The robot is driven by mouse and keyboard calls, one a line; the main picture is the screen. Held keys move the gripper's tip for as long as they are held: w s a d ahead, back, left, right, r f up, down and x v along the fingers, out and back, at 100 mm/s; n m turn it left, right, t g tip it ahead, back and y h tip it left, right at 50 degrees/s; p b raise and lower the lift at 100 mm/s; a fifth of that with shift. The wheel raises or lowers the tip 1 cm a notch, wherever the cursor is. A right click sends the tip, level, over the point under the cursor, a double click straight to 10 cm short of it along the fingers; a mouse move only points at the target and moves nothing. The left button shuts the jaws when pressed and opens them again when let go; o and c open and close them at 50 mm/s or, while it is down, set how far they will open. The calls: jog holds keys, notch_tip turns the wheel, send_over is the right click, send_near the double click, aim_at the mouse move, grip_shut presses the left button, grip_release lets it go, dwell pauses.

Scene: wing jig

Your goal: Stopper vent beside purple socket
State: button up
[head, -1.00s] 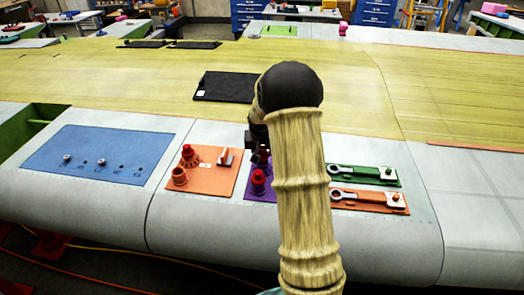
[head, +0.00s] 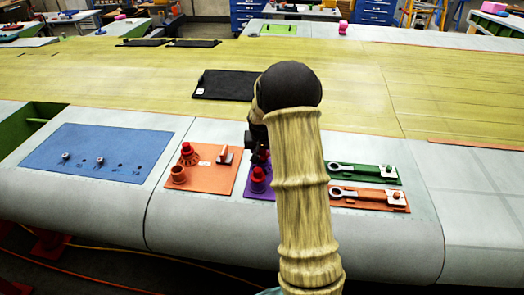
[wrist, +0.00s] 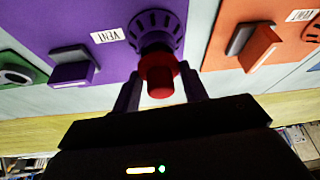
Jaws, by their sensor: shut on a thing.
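My gripper (wrist: 159,88) is shut on a red stopper (wrist: 160,76), seen between its fingers in the wrist view. A white VENT label (wrist: 106,36) lies beside the vent on the purple panel (wrist: 110,12). In the head view my arm hides most of this panel. The purple socket (head: 258,185) shows at its front, with red just above it. A purple block-shaped part (wrist: 73,74) stands near the label.
An orange panel (head: 208,187) on the left holds a red-topped vent (head: 187,154), an open socket (head: 179,176) and a lever (head: 224,156). Green (head: 372,181) and orange (head: 350,204) strips lie right. A blue panel (head: 75,150) lies far left.

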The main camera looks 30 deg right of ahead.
jog(key=shift+f+b, duration=0.55)
jog(key=shift+f, duration=0.2)
jog(key=o, duration=1.1)
jog(key=shift+c, duration=0.2)
jog(key=shift+r, duration=0.1)
jog(key=b+v, duration=0.4)
jog(key=v, duration=1.3)
jog(key=shift+s+a, duration=0.1)
